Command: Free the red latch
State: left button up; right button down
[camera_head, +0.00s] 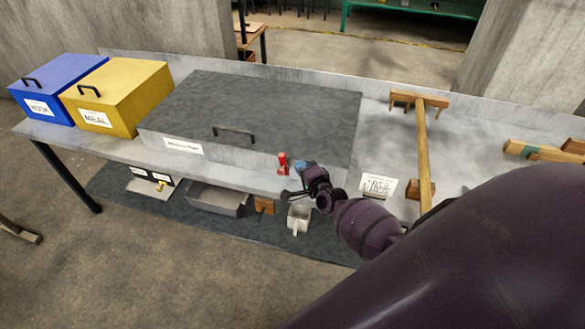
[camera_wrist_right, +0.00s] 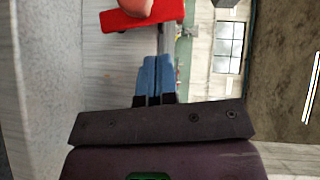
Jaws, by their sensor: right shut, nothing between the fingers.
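The red latch (camera_head: 283,164) stands at the front edge of the large grey box (camera_head: 270,112), right of the box's dark handle. In the right wrist view the red latch (camera_wrist_right: 122,20) is at the top, just beyond my fingertips. My right gripper (camera_head: 302,166) is shut and empty, close to the right of the latch. Its blue fingers (camera_wrist_right: 153,75) are pressed together in the wrist view. A gap seems to show between fingertips and latch, but I cannot tell how wide it is. My left gripper is not in view.
A blue box (camera_head: 55,85) and a yellow box (camera_head: 120,95) stand at the bench's left end. A wooden frame (camera_head: 424,150) and a printed card (camera_head: 378,185) are to the right.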

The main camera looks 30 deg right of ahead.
aim_at(286, 161)
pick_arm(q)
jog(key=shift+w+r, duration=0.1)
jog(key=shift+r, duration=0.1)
pick_arm(e)
jog(key=shift+w+a+f, duration=0.2)
jog(key=shift+w+a, duration=0.8)
jog(key=shift+w, duration=0.05)
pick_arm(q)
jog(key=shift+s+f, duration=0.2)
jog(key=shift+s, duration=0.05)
pick_arm(e)
jog(key=shift+w+a+r, duration=0.15)
jog(key=shift+w+a, duration=0.1)
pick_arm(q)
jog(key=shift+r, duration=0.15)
pick_arm(e)
jog(key=shift+s+d+r, duration=0.1)
